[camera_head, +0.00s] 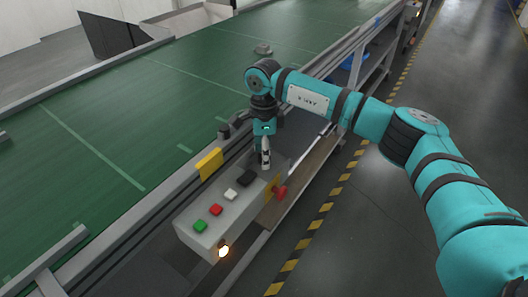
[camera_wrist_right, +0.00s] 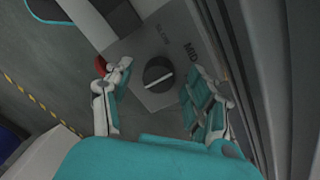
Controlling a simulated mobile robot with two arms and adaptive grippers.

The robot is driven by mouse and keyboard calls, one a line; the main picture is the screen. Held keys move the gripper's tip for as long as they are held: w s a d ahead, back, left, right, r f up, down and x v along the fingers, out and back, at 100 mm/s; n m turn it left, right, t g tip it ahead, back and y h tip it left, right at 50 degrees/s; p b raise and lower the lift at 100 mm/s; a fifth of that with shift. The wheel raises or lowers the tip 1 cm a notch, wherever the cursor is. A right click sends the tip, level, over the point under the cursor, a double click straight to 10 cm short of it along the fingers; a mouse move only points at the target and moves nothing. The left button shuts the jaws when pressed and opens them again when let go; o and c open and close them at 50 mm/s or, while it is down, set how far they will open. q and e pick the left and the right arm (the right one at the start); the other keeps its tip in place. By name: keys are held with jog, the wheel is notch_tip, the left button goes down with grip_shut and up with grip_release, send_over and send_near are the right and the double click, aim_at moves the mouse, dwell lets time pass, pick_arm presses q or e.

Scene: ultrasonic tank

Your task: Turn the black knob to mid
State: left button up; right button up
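The black knob (camera_wrist_right: 158,74) shows in the right wrist view on the grey face of a control box (camera_head: 191,228). A pale line runs across the knob, slanting slightly up to the right. The printed words SLOW (camera_wrist_right: 162,34) and MID (camera_wrist_right: 190,49) stand above it; which mark the line points to is hard to tell. My right gripper (camera_wrist_right: 162,72) is open, with one finger on each side of the knob and gaps between. In the head view the right gripper (camera_head: 265,160) points down at the box's far end and hides the knob. My left gripper is out of view.
The box carries green (camera_head: 200,226), red (camera_head: 215,210), white (camera_head: 230,194) and black (camera_head: 246,179) buttons, a red side knob (camera_head: 280,192) and a lit lamp (camera_head: 223,251). A green conveyor (camera_head: 110,130) lies left. Floor is open at right.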

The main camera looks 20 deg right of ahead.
jog(key=shift+r, duration=0.15)
notch_tip(320, 180, up, 12)
jog(key=shift+w+f, duration=0.2)
jog(key=shift+w, duration=0.1)
dwell(0.4)
